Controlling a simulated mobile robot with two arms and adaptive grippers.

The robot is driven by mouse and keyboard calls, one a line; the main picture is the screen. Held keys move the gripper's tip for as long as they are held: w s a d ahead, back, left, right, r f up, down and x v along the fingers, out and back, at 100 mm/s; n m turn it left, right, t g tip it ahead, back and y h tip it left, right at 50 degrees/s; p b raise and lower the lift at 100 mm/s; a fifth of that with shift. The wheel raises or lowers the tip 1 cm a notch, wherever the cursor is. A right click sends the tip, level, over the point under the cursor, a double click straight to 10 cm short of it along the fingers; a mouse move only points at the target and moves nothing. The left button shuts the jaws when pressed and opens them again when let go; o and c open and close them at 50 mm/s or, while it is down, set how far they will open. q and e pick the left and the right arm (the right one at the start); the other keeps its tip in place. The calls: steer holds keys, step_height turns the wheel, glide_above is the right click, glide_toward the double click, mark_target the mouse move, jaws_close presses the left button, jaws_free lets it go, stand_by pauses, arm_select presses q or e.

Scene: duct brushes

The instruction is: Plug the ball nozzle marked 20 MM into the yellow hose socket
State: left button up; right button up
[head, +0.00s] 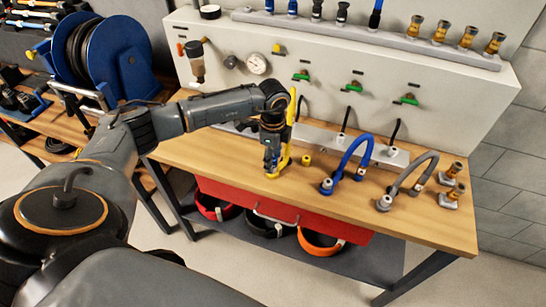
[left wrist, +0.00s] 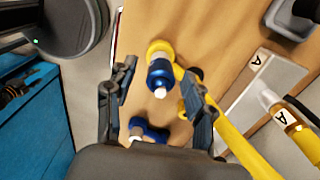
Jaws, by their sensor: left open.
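My left gripper (head: 271,163) points down over the bench at the yellow hose socket (head: 281,171). In the left wrist view its fingers (left wrist: 158,78) are apart. Between and just beyond them is the yellow socket (left wrist: 160,48) with a blue, white-tipped piece (left wrist: 158,76) at it, apparently a nozzle seated in it; no finger visibly grips it. The yellow hose (left wrist: 232,142) runs past the right finger. A second blue piece with a white end (left wrist: 150,130) is partly hidden by the gripper. I cannot read any 20 MM mark. My right gripper is out of view.
A blue hose (head: 352,150) and a grey hose (head: 415,170) arch on the bench to the right, with two brass fittings (head: 453,182) beyond. A small yellow piece (head: 306,160) lies close by. A rack (head: 370,38) on the panel holds several nozzles. Bare bench lies in front.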

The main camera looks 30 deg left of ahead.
arm_select(q)
step_height(320, 180, up, 12)
stand_by(0.5)
stand_by(0.3)
